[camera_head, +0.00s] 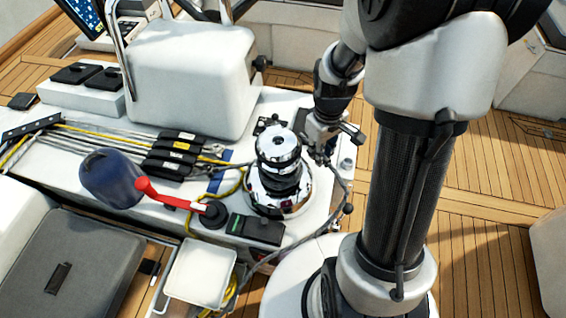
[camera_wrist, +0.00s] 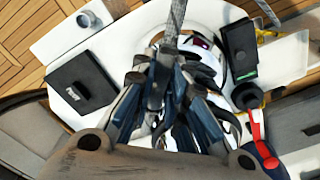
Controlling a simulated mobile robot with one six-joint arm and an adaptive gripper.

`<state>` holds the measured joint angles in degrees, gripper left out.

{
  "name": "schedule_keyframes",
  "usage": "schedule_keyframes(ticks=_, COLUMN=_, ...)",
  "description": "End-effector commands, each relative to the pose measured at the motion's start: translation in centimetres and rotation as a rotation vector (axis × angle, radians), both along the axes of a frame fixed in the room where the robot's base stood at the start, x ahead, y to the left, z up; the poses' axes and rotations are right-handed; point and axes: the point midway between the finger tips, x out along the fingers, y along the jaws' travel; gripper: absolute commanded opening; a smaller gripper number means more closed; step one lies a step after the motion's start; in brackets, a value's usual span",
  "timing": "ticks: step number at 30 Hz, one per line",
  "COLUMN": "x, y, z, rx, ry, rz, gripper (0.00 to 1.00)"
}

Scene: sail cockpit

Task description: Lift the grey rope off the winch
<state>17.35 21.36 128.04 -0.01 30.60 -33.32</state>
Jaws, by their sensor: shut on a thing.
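The chrome winch (camera_head: 279,165) stands upright on the white cockpit console. The grey rope (camera_head: 346,192) shows as a loop at the right of the winch and runs down toward the front of the console. My gripper (camera_head: 318,148) is just right of the winch top, beside it. In the wrist view my gripper (camera_wrist: 158,88) is shut on the grey rope (camera_wrist: 176,20), which stretches away from between the fingers. The winch (camera_wrist: 205,70) is partly hidden behind the fingers there. I cannot tell whether any turns remain around the drum.
A red-handled lever (camera_head: 170,197) and a navy bag-like item (camera_head: 111,178) are left of the winch. Black rope clutches (camera_head: 172,155) with yellow and grey lines lie behind them. A white seat-like housing (camera_head: 190,75) rises at the back. Wooden deck (camera_head: 490,200) is open at right.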

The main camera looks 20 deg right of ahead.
Motion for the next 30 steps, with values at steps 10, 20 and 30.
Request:
schedule_keyframes(ticks=10, x=0.0, y=0.0, z=2.0, rx=0.000, ry=-0.001, rz=0.000, gripper=0.00)
schedule_keyframes(ticks=20, x=0.0, y=0.0, z=3.1, rx=0.000, ry=-0.001, rz=0.000, gripper=0.00)
schedule_keyframes(ticks=30, x=0.0, y=0.0, z=3.5, rx=0.000, ry=-0.001, rz=0.000, gripper=0.00)
